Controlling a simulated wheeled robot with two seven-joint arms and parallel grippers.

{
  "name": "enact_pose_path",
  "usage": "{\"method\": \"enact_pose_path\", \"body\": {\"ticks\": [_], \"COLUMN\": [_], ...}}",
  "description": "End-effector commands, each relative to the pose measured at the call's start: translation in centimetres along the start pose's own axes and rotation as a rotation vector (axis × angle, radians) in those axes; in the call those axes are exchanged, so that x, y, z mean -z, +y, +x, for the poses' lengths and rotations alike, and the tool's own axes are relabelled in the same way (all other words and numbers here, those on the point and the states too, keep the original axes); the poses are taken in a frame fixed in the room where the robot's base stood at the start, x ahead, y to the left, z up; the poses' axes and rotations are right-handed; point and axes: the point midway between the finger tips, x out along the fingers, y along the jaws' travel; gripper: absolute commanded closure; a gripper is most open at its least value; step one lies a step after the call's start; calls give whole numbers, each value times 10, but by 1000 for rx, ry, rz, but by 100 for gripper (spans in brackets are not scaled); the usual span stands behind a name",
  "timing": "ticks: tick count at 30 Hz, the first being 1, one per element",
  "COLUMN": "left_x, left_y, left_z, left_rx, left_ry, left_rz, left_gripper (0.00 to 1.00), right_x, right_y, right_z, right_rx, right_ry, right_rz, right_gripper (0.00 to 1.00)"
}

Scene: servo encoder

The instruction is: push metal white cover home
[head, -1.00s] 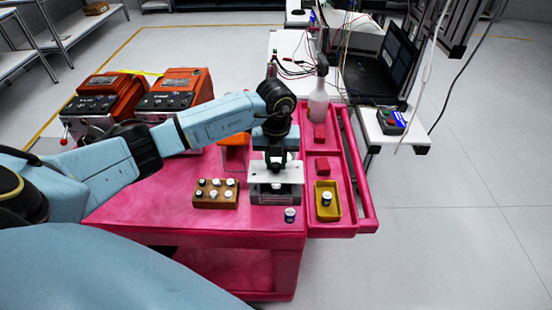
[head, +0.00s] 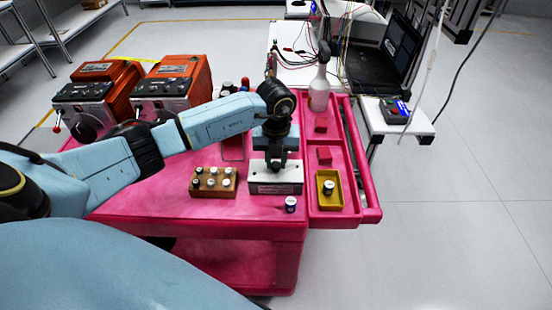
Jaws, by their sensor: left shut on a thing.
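The metal white cover (head: 262,179) sits low over a dark grey base (head: 276,189) on the pink cart, with only a thin strip of the base showing beneath it. My left gripper (head: 276,164) points down from above and is shut on the cover's top. The fingertips are small and partly hidden by the wrist. I cannot tell whether the cover is fully seated. My right gripper is not in view.
A wooden block (head: 213,187) with several capped pieces stands left of the cover. A small capped cylinder (head: 290,204) stands in front. A yellow tray (head: 337,202) with another cylinder lies to the right. Two orange machines (head: 174,97) stand at the back left.

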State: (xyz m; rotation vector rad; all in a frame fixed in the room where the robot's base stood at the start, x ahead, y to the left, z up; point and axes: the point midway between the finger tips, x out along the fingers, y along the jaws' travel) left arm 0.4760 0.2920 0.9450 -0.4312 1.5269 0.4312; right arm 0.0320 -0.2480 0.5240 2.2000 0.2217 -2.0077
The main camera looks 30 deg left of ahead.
Motion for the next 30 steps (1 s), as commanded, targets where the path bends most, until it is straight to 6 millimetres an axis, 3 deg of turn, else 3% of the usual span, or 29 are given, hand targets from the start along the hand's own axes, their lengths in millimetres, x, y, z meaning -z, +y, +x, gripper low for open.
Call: {"method": "enact_pose_path", "body": {"ticks": [24, 25, 30], "left_x": [0, 0, 0], "left_y": [0, 0, 0], "left_z": [8, 8, 8], "left_rx": [0, 0, 0], "left_ry": [1, 1, 1], "left_rz": [0, 0, 0], "left_gripper": [100, 73, 51], "right_x": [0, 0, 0], "right_y": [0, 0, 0], "right_z": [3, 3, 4], "right_rx": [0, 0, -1], "right_ry": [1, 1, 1], "right_rz": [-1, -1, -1], "right_gripper": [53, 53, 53]}}
